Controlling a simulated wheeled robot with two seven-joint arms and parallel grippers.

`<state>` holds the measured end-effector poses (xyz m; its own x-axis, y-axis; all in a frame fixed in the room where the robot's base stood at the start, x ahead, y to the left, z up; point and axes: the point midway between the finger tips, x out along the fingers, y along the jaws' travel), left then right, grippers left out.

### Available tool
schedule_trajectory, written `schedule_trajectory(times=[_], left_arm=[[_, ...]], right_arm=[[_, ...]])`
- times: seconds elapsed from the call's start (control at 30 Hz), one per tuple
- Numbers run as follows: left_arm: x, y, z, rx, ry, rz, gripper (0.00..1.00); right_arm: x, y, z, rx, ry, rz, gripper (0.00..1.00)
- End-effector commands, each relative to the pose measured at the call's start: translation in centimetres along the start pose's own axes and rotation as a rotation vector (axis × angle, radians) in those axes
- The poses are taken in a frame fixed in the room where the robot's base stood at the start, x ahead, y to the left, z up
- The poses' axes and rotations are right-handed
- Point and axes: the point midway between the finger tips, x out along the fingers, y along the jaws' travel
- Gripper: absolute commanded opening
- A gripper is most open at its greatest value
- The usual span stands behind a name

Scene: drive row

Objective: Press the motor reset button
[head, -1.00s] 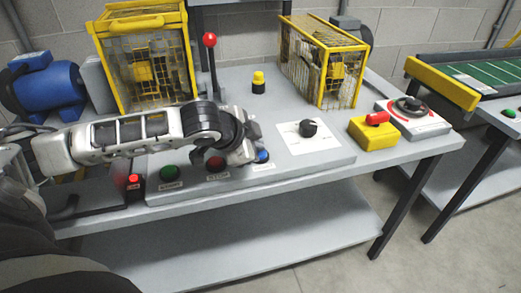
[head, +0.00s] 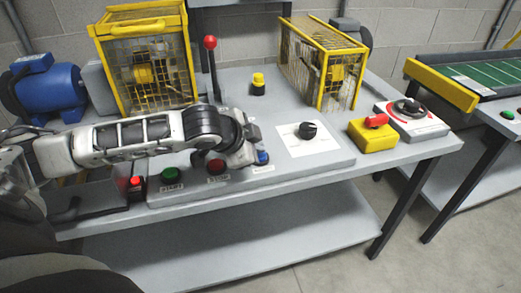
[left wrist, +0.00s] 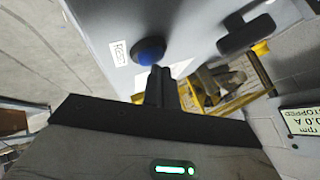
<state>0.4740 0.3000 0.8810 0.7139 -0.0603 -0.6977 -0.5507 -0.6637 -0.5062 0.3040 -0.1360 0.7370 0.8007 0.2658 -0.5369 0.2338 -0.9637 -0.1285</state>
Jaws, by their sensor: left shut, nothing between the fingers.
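The blue reset button (head: 263,158) is at the right end of a row of buttons on the grey panel, with a white label in front. In the left wrist view, the blue button (left wrist: 149,50) stands beside its label "RESET" (left wrist: 118,52). My left gripper (head: 256,151) is shut and empty, right at the blue button. In the left wrist view, its closed fingertips (left wrist: 160,72) overlap the button's lower edge. I cannot tell whether they touch it. My right gripper is not in view.
A red button (head: 216,166) and a green button (head: 172,175) sit left of the blue one. A red-knobbed lever (head: 211,60) stands behind my arm. A black dial (head: 308,130) is to the right. A display (left wrist: 304,119) reads "STOPPED".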

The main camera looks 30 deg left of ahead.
Motion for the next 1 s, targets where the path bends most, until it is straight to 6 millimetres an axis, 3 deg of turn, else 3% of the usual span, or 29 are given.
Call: schedule_trajectory(times=[0.13, 0.6, 1.0], left_arm=[[-0.4, -0.2, -0.3, 0.000, 0.000, 0.001, 0.00], [-0.3, -0.2, -0.2, 0.000, 0.001, -0.001, 0.00], [-3.7, -2.6, -2.7, 0.000, 0.001, 0.000, 0.00]], right_arm=[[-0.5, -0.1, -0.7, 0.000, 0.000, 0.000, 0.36], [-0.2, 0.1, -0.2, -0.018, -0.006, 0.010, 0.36], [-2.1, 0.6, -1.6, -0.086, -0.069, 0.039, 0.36]])
